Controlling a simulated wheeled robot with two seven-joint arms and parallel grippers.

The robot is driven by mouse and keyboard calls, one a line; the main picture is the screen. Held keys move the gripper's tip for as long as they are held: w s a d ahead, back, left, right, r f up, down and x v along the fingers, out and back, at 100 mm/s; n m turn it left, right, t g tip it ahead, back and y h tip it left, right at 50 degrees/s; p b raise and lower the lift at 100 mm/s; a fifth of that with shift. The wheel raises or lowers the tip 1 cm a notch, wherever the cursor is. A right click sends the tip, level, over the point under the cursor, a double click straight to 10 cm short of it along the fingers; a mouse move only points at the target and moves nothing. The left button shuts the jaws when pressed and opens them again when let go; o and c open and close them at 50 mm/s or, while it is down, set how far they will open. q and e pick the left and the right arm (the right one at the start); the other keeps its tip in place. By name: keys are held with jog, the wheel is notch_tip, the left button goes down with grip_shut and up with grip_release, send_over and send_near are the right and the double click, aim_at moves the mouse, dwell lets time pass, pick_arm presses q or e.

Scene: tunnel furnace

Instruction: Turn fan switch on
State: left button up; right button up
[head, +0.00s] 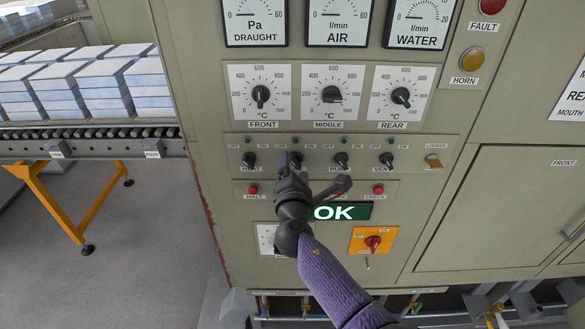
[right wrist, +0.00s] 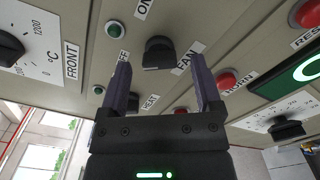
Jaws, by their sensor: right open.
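The fan switch (right wrist: 158,52) is a black rotary knob beside its FAN label in the right wrist view. It is the second knob in the row of switches on the panel; in the head view my gripper covers part of it. My right gripper (right wrist: 161,78) is open, its two purple fingers pointing at the panel on either side of the knob. No grip on the knob is visible, and I cannot tell how deep the fingers reach. In the head view the right gripper (head: 290,168) is seen from behind. My left gripper is not in view.
The heat switch (head: 249,159) is to the left, and the pump switch (head: 341,160) and vent switch (head: 387,161) are to the right. Dials (head: 331,94) are above. Red buttons (head: 253,189), a green OK display (head: 342,211) and an orange-plated red switch (head: 374,242) are below.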

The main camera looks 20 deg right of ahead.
jog(key=shift+w+d, duration=0.2)
jog(key=shift+w, duration=0.2)
grip_shut()
